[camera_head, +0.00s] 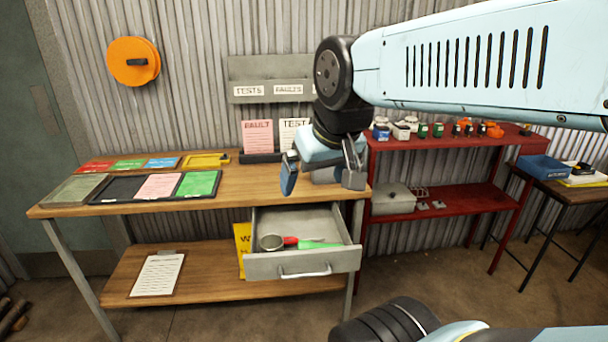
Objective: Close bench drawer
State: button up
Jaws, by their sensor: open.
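The bench drawer (305,266) hangs below the right part of the wooden bench (140,192) and is pulled out. Its grey front has a pale bar handle (305,272). Inside lie a round grey item (271,242), a red-handled item (290,240) and a green item (318,245). My gripper (321,185) is open, pointing down over the bench top above the drawer. It appears empty and apart from the handle.
Coloured trays and cards (160,185) cover the bench's left half. A lower shelf (200,285) holds a clipboard (157,275). A red shelf unit (450,150) with small containers stands right of the bench. The floor before the drawer shows clear.

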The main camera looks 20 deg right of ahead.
aim_at(314, 219)
jog(key=z, duration=0.45)
jog(key=k, duration=1.1)
jog(key=z, duration=0.65)
jog(key=i, duration=1)
jog(key=u, duration=0.05)
